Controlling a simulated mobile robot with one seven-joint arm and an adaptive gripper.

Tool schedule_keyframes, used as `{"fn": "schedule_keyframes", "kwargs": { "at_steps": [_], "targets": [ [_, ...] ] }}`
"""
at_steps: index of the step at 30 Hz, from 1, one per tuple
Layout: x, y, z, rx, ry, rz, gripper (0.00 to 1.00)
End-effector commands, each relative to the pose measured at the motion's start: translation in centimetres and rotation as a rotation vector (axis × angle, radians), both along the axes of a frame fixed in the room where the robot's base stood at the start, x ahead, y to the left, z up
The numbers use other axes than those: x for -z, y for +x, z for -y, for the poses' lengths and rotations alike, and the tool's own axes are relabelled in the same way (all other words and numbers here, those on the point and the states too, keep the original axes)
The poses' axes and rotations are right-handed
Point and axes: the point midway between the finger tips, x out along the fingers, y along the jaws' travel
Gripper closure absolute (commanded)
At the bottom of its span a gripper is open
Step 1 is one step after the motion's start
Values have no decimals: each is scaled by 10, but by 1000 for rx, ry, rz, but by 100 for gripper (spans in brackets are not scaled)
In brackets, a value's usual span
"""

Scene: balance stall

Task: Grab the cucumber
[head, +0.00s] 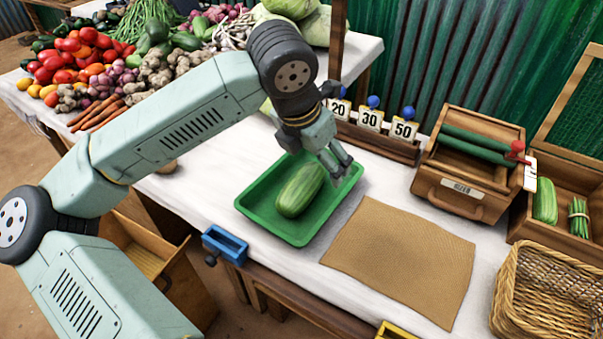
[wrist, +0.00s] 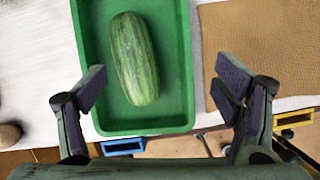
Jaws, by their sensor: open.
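The cucumber (head: 301,190) is thick, green and pale-striped. It lies in the green tray (head: 246,208) on the white-covered table. It also shows whole in the wrist view (wrist: 135,58), lengthwise in the tray (wrist: 88,112). My gripper (head: 338,168) is above the tray's far right part, close to the cucumber's upper end in the head view. In the wrist view my gripper (wrist: 162,84) is open and empty, its fingers spread to either side of the cucumber. I cannot tell the exact height gap.
A brown mat (head: 400,262) lies right of the tray. Number cards 20, 30 and 50 stand in a wooden holder (head: 375,145) behind. A wooden box (head: 463,200), a crate with another green vegetable (head: 545,201) and a wicker basket (head: 548,295) are at right. A blue clamp (head: 225,244) is at the front edge.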

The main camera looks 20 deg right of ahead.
Motion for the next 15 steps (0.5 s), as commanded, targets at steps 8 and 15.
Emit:
{"fn": "schedule_keyframes", "kwargs": {
  "at_steps": [8, 15],
  "targets": [
    [40, 24, -23, -71, 156, 30, 17],
    [67, 30, -19, -70, 152, 32, 17]
  ]
}}
